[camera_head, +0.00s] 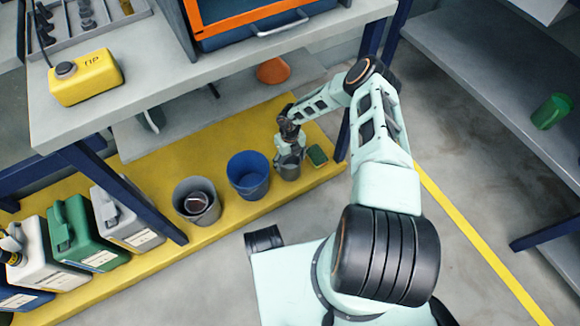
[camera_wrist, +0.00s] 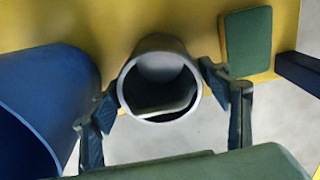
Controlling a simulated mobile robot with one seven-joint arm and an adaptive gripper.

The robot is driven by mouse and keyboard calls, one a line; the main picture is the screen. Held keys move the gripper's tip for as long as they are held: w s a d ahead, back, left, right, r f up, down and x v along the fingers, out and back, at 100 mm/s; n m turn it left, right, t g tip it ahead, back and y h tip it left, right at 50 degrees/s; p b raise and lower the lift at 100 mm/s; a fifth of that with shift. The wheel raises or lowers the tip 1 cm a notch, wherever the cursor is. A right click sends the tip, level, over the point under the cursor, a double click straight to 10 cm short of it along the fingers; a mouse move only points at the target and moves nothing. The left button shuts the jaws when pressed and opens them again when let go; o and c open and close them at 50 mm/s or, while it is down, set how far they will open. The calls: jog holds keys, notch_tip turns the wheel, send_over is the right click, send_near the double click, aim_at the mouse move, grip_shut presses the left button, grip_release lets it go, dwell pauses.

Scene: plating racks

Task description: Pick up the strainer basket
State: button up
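A small grey cylindrical container stands on the yellow platform in the head view (camera_head: 289,167); I take it as the strainer basket, though no mesh can be made out. In the wrist view the grey basket (camera_wrist: 157,50) shows its round open mouth toward the camera. My gripper (camera_head: 289,150) is directly over it. In the wrist view my gripper (camera_wrist: 157,86) has its dark fingers apart, one on each side of the basket. Contact cannot be told.
A blue bucket (camera_head: 248,176) stands close to the left, and a grey bucket (camera_head: 196,203) farther left. A green sponge-like block (camera_head: 317,156) lies close on the right. The workbench (camera_head: 205,62) overhangs behind, with a blue leg (camera_head: 125,192).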

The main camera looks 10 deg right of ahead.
jog(key=c, duration=0.9)
jog(key=shift+o, duration=0.2)
jog(key=shift+r, duration=0.15)
